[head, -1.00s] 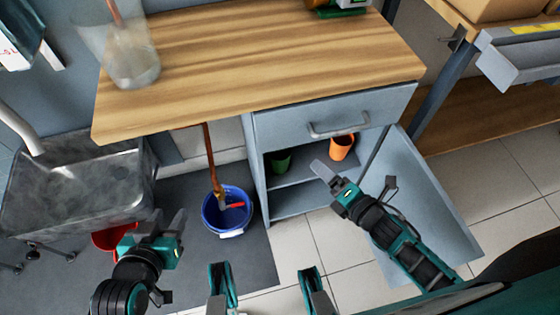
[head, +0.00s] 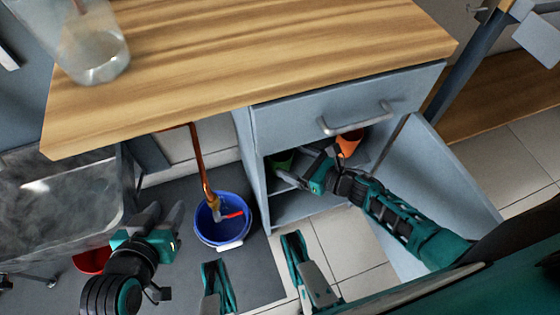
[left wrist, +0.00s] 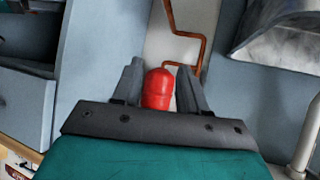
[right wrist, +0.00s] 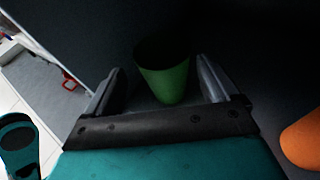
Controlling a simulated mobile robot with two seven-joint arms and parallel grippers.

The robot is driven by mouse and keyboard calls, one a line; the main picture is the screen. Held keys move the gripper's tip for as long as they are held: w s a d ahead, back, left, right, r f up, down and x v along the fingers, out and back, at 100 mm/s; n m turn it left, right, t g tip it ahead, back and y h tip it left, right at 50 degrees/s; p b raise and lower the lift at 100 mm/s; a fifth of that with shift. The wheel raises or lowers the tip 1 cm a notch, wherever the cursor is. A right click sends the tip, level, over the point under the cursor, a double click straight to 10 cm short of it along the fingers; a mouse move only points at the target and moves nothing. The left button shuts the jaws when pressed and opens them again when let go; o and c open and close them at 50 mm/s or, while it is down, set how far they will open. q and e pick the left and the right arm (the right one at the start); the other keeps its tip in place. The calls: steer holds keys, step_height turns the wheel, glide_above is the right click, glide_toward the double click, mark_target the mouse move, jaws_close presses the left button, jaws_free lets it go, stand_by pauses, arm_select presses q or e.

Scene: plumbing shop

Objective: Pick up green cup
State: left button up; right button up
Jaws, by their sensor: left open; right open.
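The green cup (right wrist: 166,75) stands on the shelf inside the open cabinet. In the right wrist view it sits between the two open fingers of my right gripper (right wrist: 160,92), at or just beyond their tips; I cannot tell if they touch it. In the head view the green cup (head: 282,160) is partly hidden, and my right gripper (head: 292,163) reaches into the cabinet beside it. My left gripper (head: 163,217) is open and empty, low on the left side, away from the cabinet.
An orange cup (head: 349,143) stands on the same shelf to the right. The cabinet door (head: 435,185) is swung open on the right. A drawer (head: 350,105) and wooden worktop (head: 250,50) lie above. A blue bucket (head: 224,222) stands on the floor at left.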

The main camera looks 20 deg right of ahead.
steer(key=b+x, duration=0.1)
steer(key=x, duration=0.4)
steer(key=shift+w, duration=0.4)
steer(key=shift+c, duration=0.2)
steer(key=c, duration=0.7)
steer(key=shift+o, duration=0.2)
steer(key=shift+r, duration=0.15)
